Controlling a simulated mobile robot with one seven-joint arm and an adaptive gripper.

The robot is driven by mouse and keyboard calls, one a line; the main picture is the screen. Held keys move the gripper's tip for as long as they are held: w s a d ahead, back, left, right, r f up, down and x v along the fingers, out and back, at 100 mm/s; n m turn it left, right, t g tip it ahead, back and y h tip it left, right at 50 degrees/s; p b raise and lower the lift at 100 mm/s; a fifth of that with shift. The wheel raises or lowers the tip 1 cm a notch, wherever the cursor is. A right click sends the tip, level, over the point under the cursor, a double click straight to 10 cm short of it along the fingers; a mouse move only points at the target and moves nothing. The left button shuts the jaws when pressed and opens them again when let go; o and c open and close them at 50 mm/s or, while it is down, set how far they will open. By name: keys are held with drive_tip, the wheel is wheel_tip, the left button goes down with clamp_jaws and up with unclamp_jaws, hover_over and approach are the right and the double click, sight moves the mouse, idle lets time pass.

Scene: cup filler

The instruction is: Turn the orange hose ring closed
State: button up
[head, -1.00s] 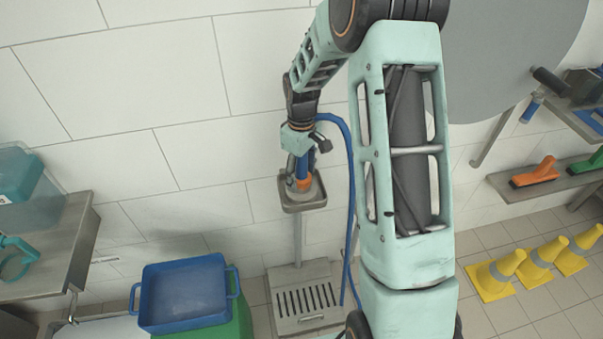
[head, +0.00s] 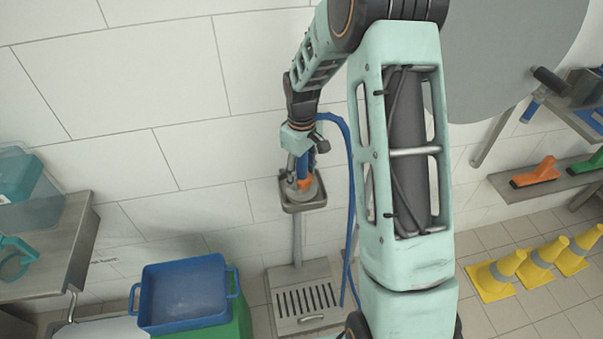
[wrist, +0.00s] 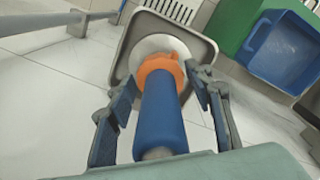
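The orange hose ring (wrist: 158,68) sits at the end of a blue hose handle (wrist: 163,115), above a pale round piece on a grey square tray (wrist: 121,70). In the head view the ring (head: 305,184) is partly covered by my gripper (head: 303,178). In the wrist view my gripper (wrist: 161,75) has one finger on each side of the handle. The fingertips are beside the ring, with narrow gaps showing; the right tip is very close to the ring's right edge. I cannot tell whether it touches.
A blue hose (head: 349,200) hangs right of the tray (head: 290,207). A blue bin (head: 185,292) on a green crate (head: 243,320) stands at the lower left. A metal shelf (head: 72,235) is farther left. Yellow cones (head: 495,277) stand at the right. A grated floor stand (head: 308,298) is below.

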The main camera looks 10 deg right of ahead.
drive_tip(key=shift+o, duration=0.7)
wheel_tip(320, 180, up, 12)
drive_tip(key=shift+r, duration=0.1)
idle(0.3)
